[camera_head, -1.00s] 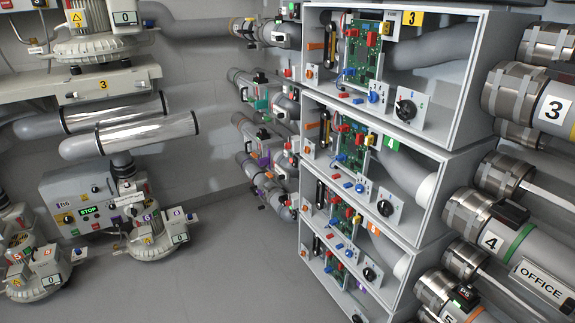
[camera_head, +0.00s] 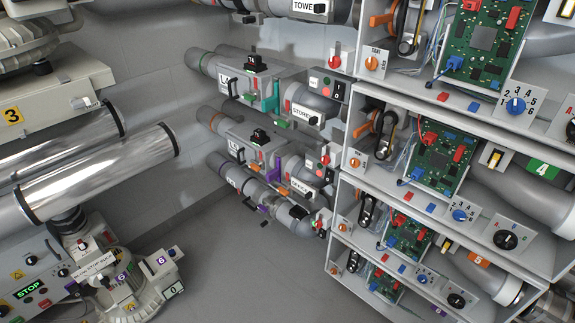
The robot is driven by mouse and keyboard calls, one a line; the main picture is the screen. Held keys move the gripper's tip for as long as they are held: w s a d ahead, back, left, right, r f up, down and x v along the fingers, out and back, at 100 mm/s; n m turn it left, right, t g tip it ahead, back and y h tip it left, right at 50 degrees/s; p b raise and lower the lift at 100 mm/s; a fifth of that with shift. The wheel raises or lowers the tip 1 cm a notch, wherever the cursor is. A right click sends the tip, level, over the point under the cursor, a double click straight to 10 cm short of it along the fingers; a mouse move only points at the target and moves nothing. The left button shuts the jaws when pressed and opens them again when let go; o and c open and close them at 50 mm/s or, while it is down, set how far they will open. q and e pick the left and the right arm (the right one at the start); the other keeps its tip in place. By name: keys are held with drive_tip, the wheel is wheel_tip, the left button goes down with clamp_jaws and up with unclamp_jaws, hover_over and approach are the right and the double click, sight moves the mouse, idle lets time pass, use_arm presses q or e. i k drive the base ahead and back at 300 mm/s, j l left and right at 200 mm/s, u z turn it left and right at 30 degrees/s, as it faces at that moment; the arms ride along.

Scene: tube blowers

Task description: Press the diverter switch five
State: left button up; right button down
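No part labelled as a diverter switch can be read, so I cannot tell which one is diverter switch five. That bay holds a green circuit board (camera_head: 403,240), a blue dial (camera_head: 424,278) and a black knob (camera_head: 456,300). On the back wall, stacked pipe junctions carry plates reading STORES (camera_head: 306,116) and OFFICE (camera_head: 300,188). Small grey switch boxes (camera_head: 326,86) with red and green parts sit beside them. Neither of my grippers is in view.
Blower machines with a green STOP display (camera_head: 28,290) and shiny cylinders (camera_head: 97,170) fill the left. Bare floor (camera_head: 230,260) lies between them and the grey rack (camera_head: 352,215).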

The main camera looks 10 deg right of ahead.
sight(329, 176)
drive_tip(key=i+j, duration=0.25)
drive_tip(key=j, duration=0.15)
drive_tip(key=i+j+z, duration=0.1)
drive_tip(key=i+j, duration=0.15)
drive_tip(key=j, duration=0.15)
drive_tip(key=i+j, duration=0.25)
drive_tip(key=j, duration=0.15)
